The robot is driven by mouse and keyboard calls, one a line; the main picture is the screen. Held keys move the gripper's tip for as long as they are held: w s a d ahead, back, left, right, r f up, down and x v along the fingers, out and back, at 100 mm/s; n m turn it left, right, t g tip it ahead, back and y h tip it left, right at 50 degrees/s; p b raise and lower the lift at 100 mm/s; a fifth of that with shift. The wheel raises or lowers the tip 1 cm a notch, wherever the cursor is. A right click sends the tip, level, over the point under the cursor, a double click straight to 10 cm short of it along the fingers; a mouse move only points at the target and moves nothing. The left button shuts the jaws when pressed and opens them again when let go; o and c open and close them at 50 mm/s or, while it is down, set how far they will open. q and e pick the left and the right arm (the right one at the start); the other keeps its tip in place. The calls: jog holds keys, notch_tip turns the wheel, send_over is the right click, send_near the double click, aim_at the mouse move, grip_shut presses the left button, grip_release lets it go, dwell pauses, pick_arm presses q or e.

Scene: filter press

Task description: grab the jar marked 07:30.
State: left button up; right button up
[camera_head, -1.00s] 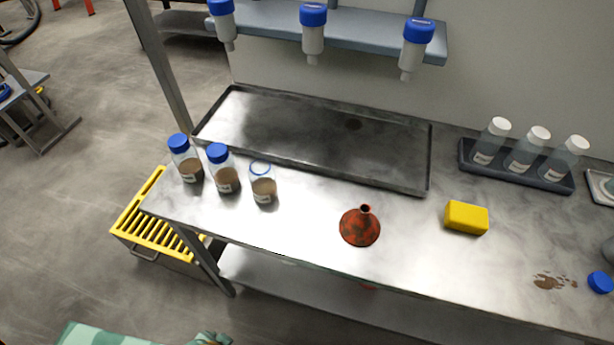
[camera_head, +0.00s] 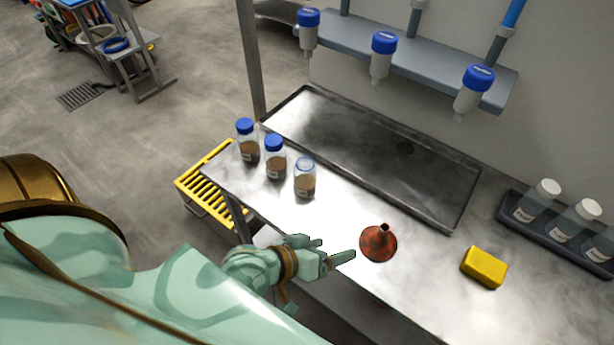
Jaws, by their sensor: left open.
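Three clear jars with brown contents and white labels stand in a row at the bench's left end. The left jar (camera_head: 247,143) and middle jar (camera_head: 275,160) have blue lids. The right jar (camera_head: 305,180) shows a blue ring at its top and no solid lid. The label writing is too small to read, so I cannot tell which is marked 07:30. My left gripper (camera_head: 335,248) is open and empty at the bench's front edge, in front of the right jar and just left of the red funnel (camera_head: 378,245). My right gripper is not in view.
A shallow metal tray (camera_head: 462,200) lies behind the jars. A yellow block (camera_head: 484,267) is right of the funnel. A dark rack (camera_head: 510,206) holds white-capped bottles. Blue-capped bottles hang from the shelf (camera_head: 430,64). A yellow slatted crate (camera_head: 203,187) stands beside the bench's left end.

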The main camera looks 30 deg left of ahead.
aim_at(303, 179)
pick_arm(q)
jog(key=w+a+r+n+t+y+p, duration=0.15)
jog(key=a+r+n+t+y, duration=0.35)
jog(key=n, duration=0.6)
jog(key=w+a+r+n+t, duration=0.1)
jog(key=w+r+n+t, duration=0.15)
jog(key=r+n, duration=0.7)
jog(key=s+a+f+n+g+y, duration=0.1)
jog(key=a+f+n+g+y, duration=0.15)
jog(key=f+n, duration=0.4)
jog(key=s+a+f+n+g+y, duration=0.1)
jog(key=a+f+n+g+y, duration=0.15)
jog(key=n, duration=0.75)
jog(key=x, duration=1)
jog(key=shift+w+d+f+b, duration=0.2)
jog(key=shift+d+f+b, duration=0.1)
jog(key=shift+f+b, duration=0.1)
jog(key=x, duration=0.6)
jog(key=shift+f+b, duration=0.15)
jog(key=shift+b, duration=0.25)
jog(key=shift+s, duration=0.1)
jog(key=shift+c, duration=0.4)
